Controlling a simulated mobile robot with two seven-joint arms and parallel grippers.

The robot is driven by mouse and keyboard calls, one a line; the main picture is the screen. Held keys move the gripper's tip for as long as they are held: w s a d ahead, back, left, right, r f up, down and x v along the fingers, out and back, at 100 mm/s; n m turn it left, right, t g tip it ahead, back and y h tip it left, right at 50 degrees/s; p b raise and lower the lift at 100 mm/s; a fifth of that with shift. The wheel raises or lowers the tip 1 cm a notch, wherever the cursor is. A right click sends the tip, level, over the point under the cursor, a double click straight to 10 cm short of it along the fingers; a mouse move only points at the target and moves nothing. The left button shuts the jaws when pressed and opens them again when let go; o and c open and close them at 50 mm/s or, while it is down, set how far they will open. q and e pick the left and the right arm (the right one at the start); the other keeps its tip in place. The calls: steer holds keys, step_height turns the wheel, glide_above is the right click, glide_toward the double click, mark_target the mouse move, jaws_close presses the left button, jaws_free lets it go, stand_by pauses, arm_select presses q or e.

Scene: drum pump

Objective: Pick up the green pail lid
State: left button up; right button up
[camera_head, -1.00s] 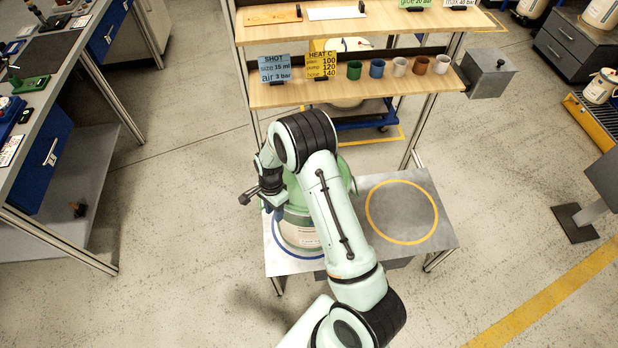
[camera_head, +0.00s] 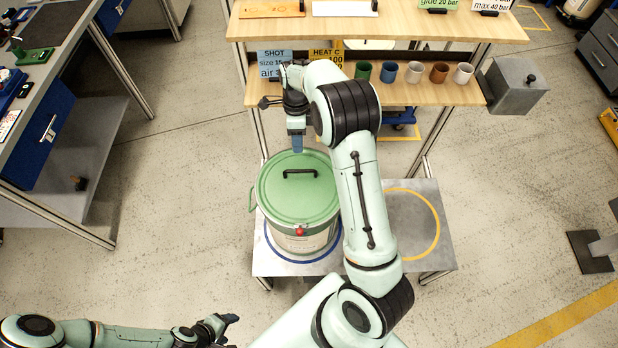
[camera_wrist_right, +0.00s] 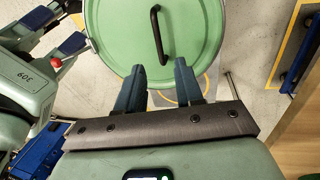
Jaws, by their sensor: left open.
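The green pail lid (camera_head: 297,187) lies on the pale pail (camera_head: 303,243), with a black bar handle (camera_head: 299,172) on top. In the right wrist view the lid (camera_wrist_right: 115,30) and its handle (camera_wrist_right: 157,35) are beyond the fingertips. My right gripper (camera_head: 297,150) is over the lid's far edge, apart from the handle; its blue fingers (camera_wrist_right: 159,66) are spread with nothing between them. My left gripper (camera_head: 232,320) is low at the bottom of the head view, in front of and left of the pail, open and empty.
The pail stands in a blue ring on a low metal table; a yellow ring (camera_head: 437,232) beside it is empty. Behind rises a wooden shelf (camera_head: 425,95) with several cups and signs. A grey box (camera_head: 516,85) hangs at its right. A workbench (camera_head: 45,130) stands left.

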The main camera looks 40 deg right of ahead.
glide_above(298, 171)
steer(key=w+d, duration=0.1)
step_height(298, 171, down, 7)
steer(key=shift+f+b, duration=0.15)
steer(key=shift+b, duration=0.2)
steer(key=shift+s+a+f, duration=0.1)
steer(key=shift+a+f, duration=0.05)
steer(key=shift+f, duration=0.8)
steer(key=shift+s+a+f, duration=0.1)
steer(key=shift+a+f, duration=0.05)
steer(key=shift+f, duration=0.8)
steer(key=shift+s+a+f, duration=0.1)
steer(key=shift+a+f, duration=0.05)
steer(key=shift+f, duration=0.8)
jaws_close()
